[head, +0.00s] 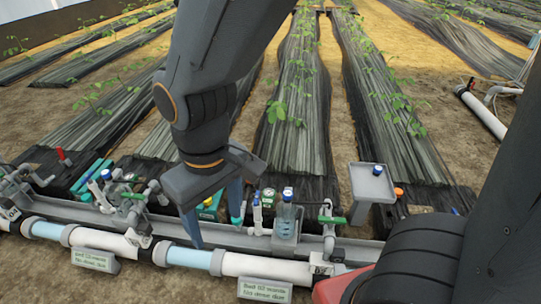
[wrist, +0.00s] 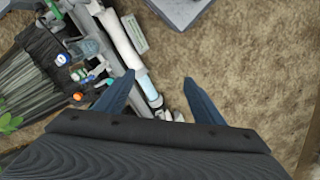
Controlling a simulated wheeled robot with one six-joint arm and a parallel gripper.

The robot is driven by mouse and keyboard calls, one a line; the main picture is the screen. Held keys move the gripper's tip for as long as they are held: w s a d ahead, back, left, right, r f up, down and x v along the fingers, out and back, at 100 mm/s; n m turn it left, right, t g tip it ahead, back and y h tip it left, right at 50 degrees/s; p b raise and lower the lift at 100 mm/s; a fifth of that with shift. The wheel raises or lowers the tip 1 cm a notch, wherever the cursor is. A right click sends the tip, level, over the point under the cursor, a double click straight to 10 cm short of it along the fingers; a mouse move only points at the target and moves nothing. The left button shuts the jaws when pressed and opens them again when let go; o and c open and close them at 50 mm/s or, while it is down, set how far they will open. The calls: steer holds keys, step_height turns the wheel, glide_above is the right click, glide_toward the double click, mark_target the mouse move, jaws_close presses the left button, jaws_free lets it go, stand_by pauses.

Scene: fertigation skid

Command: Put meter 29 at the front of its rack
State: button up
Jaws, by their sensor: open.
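No number 29 is legible, so I cannot tell which item is meter 29. In the head view several slim teal pieces (head: 91,174) lie in a dark tray at the left, and a teal item (head: 208,206) is partly hidden behind my gripper. A small green-faced item (head: 268,197) stands near a white upright tube (head: 257,214). I cannot identify the rack with certainty. My gripper (head: 217,235) is open and empty over the grey rail. In the wrist view its two fingers (wrist: 160,98) are spread, with bare soil and part of the pipe between and beyond them.
A blue-capped clear bottle (head: 286,218) and green-handled valves (head: 333,220) stand along the rail. A white and clear pipe (head: 190,256) runs in front, with sign plates (head: 265,290). A grey pedestal tray (head: 372,183) stands right. Planted black-covered rows lie behind.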

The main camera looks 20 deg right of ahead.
steer(key=o, duration=0.6)
steer(key=w+f+b, duration=0.1)
steer(key=w+f, duration=0.3)
steer(key=w, duration=0.4)
steer(key=w+f+n+b, duration=0.1)
steer(key=w+f+b, duration=0.1)
steer(key=w, duration=0.6)
steer(key=shift+d+f+n, duration=0.3)
steer(key=shift+d+f, duration=0.15)
steer(key=shift+f, duration=0.45)
steer(key=n+b, duration=0.5)
steer(key=b, duration=0.1)
glide_above(268, 195)
steer(key=shift+h, duration=0.3)
step_height(268, 195, down, 32)
steer(key=shift+d+f+b, duration=0.1)
steer(key=shift+f+b, duration=0.2)
steer(key=shift+f, duration=0.15)
step_height(268, 195, down, 7)
steer(key=b, duration=0.3)
